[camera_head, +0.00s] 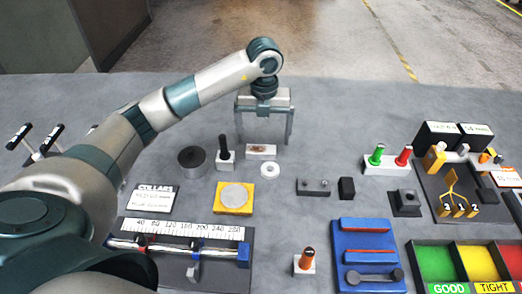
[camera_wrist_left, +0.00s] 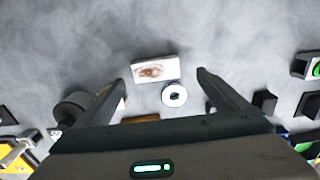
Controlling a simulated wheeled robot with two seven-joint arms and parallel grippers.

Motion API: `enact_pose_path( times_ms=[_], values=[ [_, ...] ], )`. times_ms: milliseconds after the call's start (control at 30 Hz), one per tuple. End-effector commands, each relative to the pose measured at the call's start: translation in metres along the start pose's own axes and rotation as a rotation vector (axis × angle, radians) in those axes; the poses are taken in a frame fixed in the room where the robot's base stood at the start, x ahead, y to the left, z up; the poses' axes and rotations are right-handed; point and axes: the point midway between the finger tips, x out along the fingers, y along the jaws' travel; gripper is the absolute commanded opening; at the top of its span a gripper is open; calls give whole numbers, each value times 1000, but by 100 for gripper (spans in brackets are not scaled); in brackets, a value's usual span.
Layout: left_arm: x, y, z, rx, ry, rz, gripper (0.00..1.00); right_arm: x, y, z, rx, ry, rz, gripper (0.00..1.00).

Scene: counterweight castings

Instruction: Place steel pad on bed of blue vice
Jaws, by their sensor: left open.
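A pale rectangular block with a brown, rusty-looking patch (camera_head: 262,156) lies flat on the grey table; it looks like the steel pad. It also shows in the left wrist view (camera_wrist_left: 155,69). My left gripper (camera_head: 264,138) is open and empty, pointing down just above and behind this block. In the left wrist view the block lies between and slightly beyond the fingertips (camera_wrist_left: 161,80). The blue vice (camera_head: 366,257) stands at the front right, with red bars across it and a dark bar with round ends at its front. My right gripper is out of view.
A white ring (camera_head: 270,170) lies close in front of the block. A black post (camera_head: 224,150) and dark cylinder (camera_head: 192,158) stand left of it.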

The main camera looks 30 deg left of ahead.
Motion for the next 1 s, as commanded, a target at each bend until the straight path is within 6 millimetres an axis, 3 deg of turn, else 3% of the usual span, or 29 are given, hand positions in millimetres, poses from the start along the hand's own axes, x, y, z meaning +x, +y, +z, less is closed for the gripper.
enact_pose_path(
  times_ms=[333, 733, 1000],
  values=[
    [4, 2, 0, 0, 3, 2, 92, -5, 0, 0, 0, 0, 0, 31],
    [46, 8, 2, 0, 3, 2, 92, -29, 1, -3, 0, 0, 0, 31],
    [52, 8, 2, 1, 1, 0, 92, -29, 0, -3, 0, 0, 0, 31]
  ],
)
